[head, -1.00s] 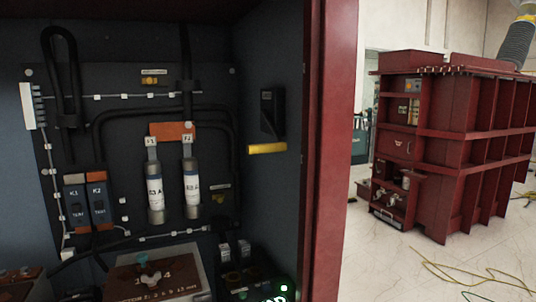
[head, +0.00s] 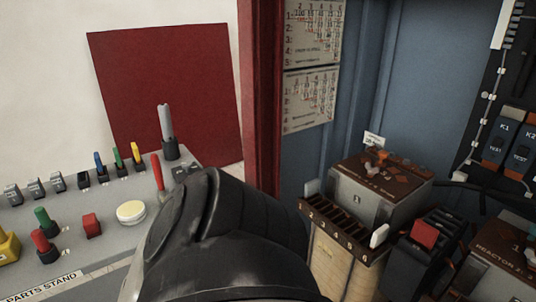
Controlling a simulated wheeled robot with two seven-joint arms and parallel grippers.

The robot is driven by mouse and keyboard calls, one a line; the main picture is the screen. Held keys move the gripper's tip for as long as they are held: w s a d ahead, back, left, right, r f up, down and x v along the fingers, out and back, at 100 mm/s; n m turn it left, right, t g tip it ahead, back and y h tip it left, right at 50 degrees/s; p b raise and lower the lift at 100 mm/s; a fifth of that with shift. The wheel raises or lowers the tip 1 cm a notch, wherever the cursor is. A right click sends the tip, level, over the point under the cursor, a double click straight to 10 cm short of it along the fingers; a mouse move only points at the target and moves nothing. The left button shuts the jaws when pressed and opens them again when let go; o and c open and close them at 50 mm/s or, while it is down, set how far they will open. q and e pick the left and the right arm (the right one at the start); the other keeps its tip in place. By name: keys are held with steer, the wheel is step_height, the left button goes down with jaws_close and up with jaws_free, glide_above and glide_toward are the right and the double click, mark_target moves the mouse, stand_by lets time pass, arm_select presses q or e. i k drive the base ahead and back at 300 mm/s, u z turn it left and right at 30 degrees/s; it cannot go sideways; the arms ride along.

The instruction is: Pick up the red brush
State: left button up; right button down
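A slim red upright piece (head: 157,172) stands on the grey parts stand, just left of my dark arm; it looks like a brush handle, but its lower end is partly hard to make out. Other red pieces on the stand are a small red block (head: 91,226) and a red-topped knob (head: 43,243). A large dark part of my own arm fills the bottom centre and covers the right side of the stand. No gripper fingers show in the head view, so I see neither gripper nor anything held.
The parts stand (head: 110,268) also holds a grey cylinder (head: 166,122), blue, green and yellow pieces, and a cream disc (head: 131,211). A red panel (head: 165,85) leans behind it. To the right are the cabinet's red frame (head: 260,90), a numbered rack (head: 338,228) and boxed parts.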

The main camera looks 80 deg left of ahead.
mark_target(157, 172)
steer(key=u, duration=3.35)
